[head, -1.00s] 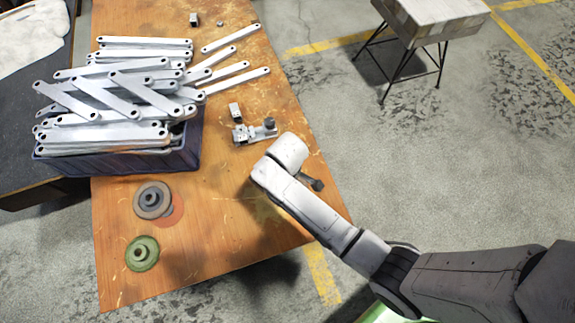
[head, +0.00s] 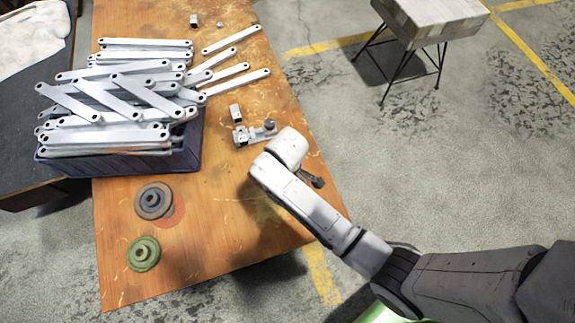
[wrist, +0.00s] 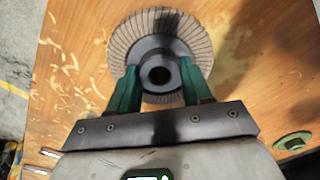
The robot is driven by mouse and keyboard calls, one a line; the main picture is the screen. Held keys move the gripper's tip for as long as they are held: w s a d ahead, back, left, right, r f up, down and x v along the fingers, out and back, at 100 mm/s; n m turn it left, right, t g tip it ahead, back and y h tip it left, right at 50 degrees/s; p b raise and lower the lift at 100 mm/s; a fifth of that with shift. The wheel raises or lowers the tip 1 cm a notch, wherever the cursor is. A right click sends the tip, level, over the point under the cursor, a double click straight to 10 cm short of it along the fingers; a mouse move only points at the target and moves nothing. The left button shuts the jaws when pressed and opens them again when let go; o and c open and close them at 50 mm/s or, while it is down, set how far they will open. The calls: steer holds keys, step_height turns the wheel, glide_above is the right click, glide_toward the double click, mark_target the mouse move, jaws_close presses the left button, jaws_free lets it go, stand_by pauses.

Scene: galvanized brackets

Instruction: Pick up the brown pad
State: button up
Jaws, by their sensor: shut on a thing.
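The brown pad (wrist: 128,38), a ribbed disc with a dark hub, is in the wrist view. My gripper (wrist: 158,76) is shut on it, with a green finger on each side of the hub. The wood tabletop shows behind the pad; I cannot tell whether the pad touches it. Another disc, grey-brown with a dark hub (head: 154,201), lies on the table at the left, partly over a reddish round patch. A green disc (head: 143,253) lies below it and also shows in the wrist view (wrist: 293,142).
A dark blue crate (head: 120,168) heaped with galvanized brackets (head: 120,85) stands at the table's left. Several loose brackets lie beside it. Small grey metal parts (head: 255,132) lie near my arm. The wooden table (head: 215,215) has bare room at its front. A stool (head: 425,20) stands beyond.

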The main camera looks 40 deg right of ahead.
steer(key=s+r, duration=0.1)
steer(key=r, duration=0.1)
steer(key=s+d+r+p, duration=0.1)
steer(key=r, duration=0.1)
steer(key=s+d+r+p, duration=0.1)
steer(key=s+r, duration=0.1)
steer(key=shift+r, duration=0.1)
steer(key=s+d+r+p, duration=0.1)
steer(key=s+d+r, duration=0.3)
steer(key=s, duration=0.4)
steer(key=shift+s+d+p, duration=0.15)
steer(key=shift+s+p, duration=0.1)
steer(key=shift+p, duration=0.1)
